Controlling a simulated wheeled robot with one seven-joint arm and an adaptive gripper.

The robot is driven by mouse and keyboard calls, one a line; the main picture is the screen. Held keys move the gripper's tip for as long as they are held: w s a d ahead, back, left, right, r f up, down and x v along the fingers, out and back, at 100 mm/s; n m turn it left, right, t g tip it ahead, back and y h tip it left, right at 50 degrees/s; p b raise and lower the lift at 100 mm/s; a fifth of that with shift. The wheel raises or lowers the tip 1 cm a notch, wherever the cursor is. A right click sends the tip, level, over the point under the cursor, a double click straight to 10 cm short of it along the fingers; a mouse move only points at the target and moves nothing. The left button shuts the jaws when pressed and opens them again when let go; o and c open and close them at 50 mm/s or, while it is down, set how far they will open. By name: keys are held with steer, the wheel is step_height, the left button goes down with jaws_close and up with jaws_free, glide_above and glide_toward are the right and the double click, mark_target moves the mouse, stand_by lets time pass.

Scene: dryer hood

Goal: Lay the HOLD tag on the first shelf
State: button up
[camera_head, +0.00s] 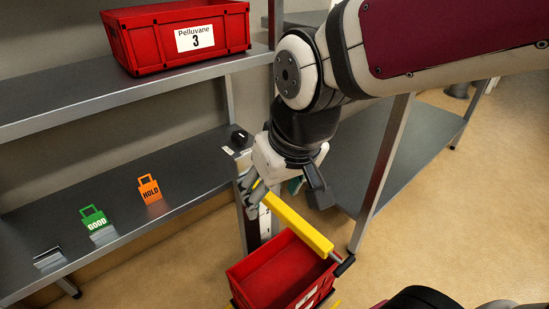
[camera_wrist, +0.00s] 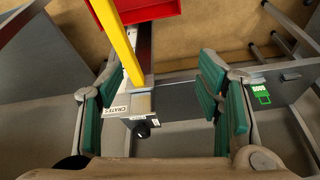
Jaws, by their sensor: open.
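The orange HOLD tag (camera_head: 150,190) stands on the lower grey shelf (camera_head: 165,215) in the head view, right of the green GOOD tag (camera_head: 94,219). In the wrist view I see the green tag (camera_wrist: 262,92) at the right, but not the HOLD tag. My gripper (camera_head: 283,190) hangs at the shelf's right end, above a yellow bar and apart from both tags. In the wrist view my gripper (camera_wrist: 155,108) has its teal pads wide apart, with nothing held. A black knob (camera_wrist: 141,129) shows between and below them.
A red crate marked Pelluvane 3 (camera_head: 185,35) stands on the upper shelf (camera_head: 60,98). A yellow bar (camera_head: 297,224) and a red crate (camera_head: 278,272) are below my gripper. A grey table (camera_head: 405,150) stands at the right.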

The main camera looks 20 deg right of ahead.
steer(key=s+d+r+g, duration=0.1)
steer(key=s+d, duration=0.1)
steer(key=s, duration=0.6)
steer(key=s+d+r+m+g, duration=0.1)
steer(key=s+d+g, duration=0.1)
steer(key=s, duration=0.7)
steer(key=shift+r+g+h, duration=0.3)
steer(key=shift+r, duration=0.05)
step_height(320, 180, up, 38)
steer(key=t+p, duration=0.4)
steer(key=p, duration=3.1)
steer(key=shift+d+f+p, duration=0.15)
steer(key=shift+p, duration=0.25)
steer(key=shift+w, duration=0.1)
